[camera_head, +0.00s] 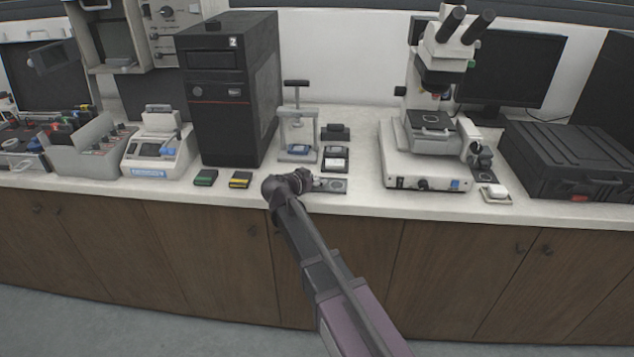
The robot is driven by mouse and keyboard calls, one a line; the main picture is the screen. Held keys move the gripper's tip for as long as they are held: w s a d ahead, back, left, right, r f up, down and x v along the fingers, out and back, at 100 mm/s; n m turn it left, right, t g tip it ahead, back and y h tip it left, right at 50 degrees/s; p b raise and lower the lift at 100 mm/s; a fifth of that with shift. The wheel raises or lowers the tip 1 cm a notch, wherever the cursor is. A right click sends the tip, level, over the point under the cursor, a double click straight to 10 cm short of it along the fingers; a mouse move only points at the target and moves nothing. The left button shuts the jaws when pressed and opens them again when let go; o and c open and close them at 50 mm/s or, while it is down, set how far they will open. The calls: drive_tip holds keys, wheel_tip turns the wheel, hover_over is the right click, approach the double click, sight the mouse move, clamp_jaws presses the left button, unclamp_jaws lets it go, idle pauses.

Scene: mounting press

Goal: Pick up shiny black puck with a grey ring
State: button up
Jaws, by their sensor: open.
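My arm reaches up from the bottom of the view to the front of the bench. My gripper (315,183) is at its end, low over the counter. It is open, and its fingertips are small and hard to make out. Just right of it, a flat grey plate (342,188) lies near the counter's front edge, with a small dark round shape (337,184) on it. This may be the black puck; its grey ring is too small to confirm. I cannot tell whether the fingers touch it.
A mounting press (298,125) stands behind my gripper. A microscope (425,165) and black case (565,160) stand to the right. Counter between press and microscope is partly clear.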

sight(316, 179)
drive_tip(key=c, duration=0.7)
drive_tip(key=shift+r, duration=0.15)
wheel_tip(316, 179, up, 3)
drive_tip(key=p, duration=0.3)
drive_tip(key=s, duration=0.5)
drive_tip(key=s+r+p, duration=0.1)
drive_tip(key=s, duration=0.4)
drive_tip(key=s+d+p, duration=0.1)
drive_tip(key=s, duration=0.5)
drive_tip(key=shift+r, duration=0.35)
drive_tip(key=shift+r, duration=0.1)
